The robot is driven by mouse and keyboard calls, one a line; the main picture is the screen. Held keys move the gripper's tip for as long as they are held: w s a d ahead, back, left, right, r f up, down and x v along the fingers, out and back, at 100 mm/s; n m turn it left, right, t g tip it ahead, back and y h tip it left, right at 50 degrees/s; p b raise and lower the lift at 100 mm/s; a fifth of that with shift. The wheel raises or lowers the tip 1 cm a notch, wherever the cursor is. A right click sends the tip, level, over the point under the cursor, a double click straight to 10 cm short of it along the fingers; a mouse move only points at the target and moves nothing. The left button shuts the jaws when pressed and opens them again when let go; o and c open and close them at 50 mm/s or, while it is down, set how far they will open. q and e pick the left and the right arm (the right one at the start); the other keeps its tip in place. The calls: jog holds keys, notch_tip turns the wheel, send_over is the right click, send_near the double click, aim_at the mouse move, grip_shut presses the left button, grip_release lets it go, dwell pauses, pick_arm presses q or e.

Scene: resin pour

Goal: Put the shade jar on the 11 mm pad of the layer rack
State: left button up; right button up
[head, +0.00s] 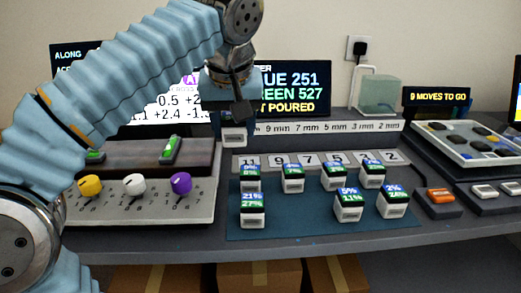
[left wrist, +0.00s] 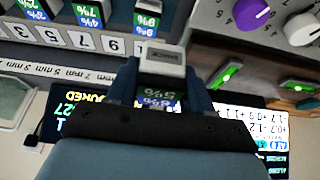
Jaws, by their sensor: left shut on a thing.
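My left gripper (head: 238,118) points down and is shut on a small white shade jar (head: 234,139). In the left wrist view this jar (left wrist: 162,62) sits between the two fingers, with a dark face showing green and blue print. The held jar is at the left end of the layer rack (head: 330,127), whose front strip reads 9 mm to 2 mm. The 11 mm label is hidden behind my gripper and the jar. I cannot tell whether the jar touches the rack. My right gripper is not in view.
Several similar jars stand on a blue mat (head: 300,228) in front of the rack, by a row of number tiles (head: 310,160). A knob panel (head: 135,212) with yellow, white and purple knobs is at left. A palette tray (head: 470,140) and orange block (head: 440,196) are at right.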

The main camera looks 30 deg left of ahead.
pick_arm(q)
jog(key=w+a+f, duration=0.1)
jog(key=w+f, duration=0.1)
jog(key=w, duration=0.1)
jog(key=w+a+f, duration=0.1)
jog(key=w+f, duration=0.2)
jog(key=w, duration=0.1)
jog(key=w+a+f, duration=0.2)
jog(key=w, duration=0.2)
jog(key=shift+f, duration=0.2)
jog(key=shift+w+a+f, duration=0.1)
jog(key=shift+w+f, duration=0.1)
jog(key=shift+w, duration=0.05)
jog(key=x, duration=0.5)
jog(key=shift+s+d, duration=0.1)
jog(key=shift+d, duration=0.15)
jog(key=shift+f, duration=0.25)
jog(key=shift+f, duration=0.15)
jog(key=o, duration=1.2)
